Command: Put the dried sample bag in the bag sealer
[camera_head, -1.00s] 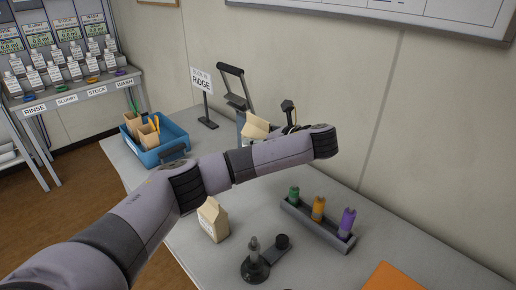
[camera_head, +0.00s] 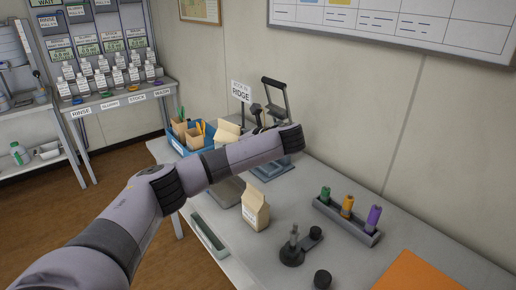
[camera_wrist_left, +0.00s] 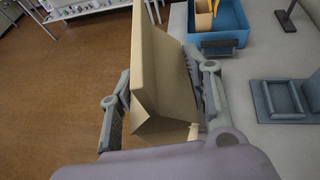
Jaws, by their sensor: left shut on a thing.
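My left gripper (camera_wrist_left: 165,85) is shut on a tan paper sample bag (camera_wrist_left: 160,65), which sits tilted between its fingers in the left wrist view. In the head view the held bag (camera_head: 228,132) shows behind my forearm, in front of the blue bin; my gripper is mostly hidden by the arm. The bag sealer (camera_head: 276,100), a grey device with a raised lever handle, stands behind my wrist, its base partly covered. What looks like its blue-grey base (camera_wrist_left: 285,98) lies right of the held bag in the left wrist view, apart from it. My right gripper is out of view.
A blue bin (camera_head: 178,146) holds tan pots. Another paper bag (camera_head: 256,207) stands upright on the table. A rack (camera_head: 345,222) with three coloured vials, a dark stand (camera_head: 293,250) and an orange sheet (camera_head: 412,272) lie toward the right.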

